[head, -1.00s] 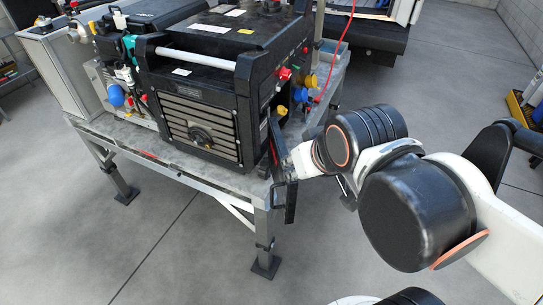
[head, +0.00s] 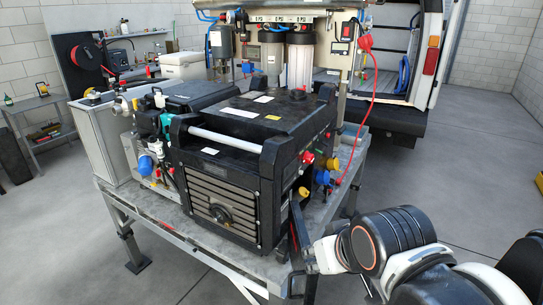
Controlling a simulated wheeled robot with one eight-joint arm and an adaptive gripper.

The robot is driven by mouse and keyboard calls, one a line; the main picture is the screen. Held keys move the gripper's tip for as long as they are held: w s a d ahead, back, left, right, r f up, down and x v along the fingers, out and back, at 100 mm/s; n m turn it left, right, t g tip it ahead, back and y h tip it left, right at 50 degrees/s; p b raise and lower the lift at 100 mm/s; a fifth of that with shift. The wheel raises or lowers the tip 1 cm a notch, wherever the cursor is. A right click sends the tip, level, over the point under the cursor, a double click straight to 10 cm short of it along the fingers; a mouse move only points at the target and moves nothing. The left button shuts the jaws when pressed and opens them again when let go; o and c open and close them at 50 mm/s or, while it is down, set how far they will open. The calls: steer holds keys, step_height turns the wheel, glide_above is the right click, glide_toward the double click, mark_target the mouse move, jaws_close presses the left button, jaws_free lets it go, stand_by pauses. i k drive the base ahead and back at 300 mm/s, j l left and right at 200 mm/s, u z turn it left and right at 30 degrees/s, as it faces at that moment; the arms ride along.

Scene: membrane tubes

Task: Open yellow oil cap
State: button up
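A black generator-like machine (head: 215,192) stands on a grey metal table. On its right side sit small coloured fittings: a yellow cap (head: 332,163), a red knob (head: 308,157), a blue one (head: 322,177) and a lower yellow one (head: 303,191). I cannot tell for certain which yellow part is the oil cap. My gripper (head: 298,240) is at the machine's front right corner, below and nearer than the yellow parts. It looks edge-on, and its fingertips are not clear. Nothing is seen held in it, and I cannot tell whether it touches the machine.
The table edge (head: 190,245) runs below the machine. A red hose (head: 368,110) hangs down to the right of the machine. Filter housings (head: 299,66) stand behind it, and an open van (head: 400,70) is farther back.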

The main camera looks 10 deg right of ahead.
mark_target(304, 192)
steer(key=i+l+u, duration=0.1)
steer(key=l, duration=0.25)
steer(key=i+l, duration=0.2)
steer(key=l, duration=0.15)
steer(key=i+l+u, duration=0.15)
steer(key=l, duration=0.2)
steer(key=i+l, duration=0.15)
steer(key=l, duration=0.2)
steer(key=k+l+u, duration=0.1)
steer(key=u, duration=0.15)
steer(key=i+j+z, duration=0.2)
steer(key=k+l, duration=0.1)
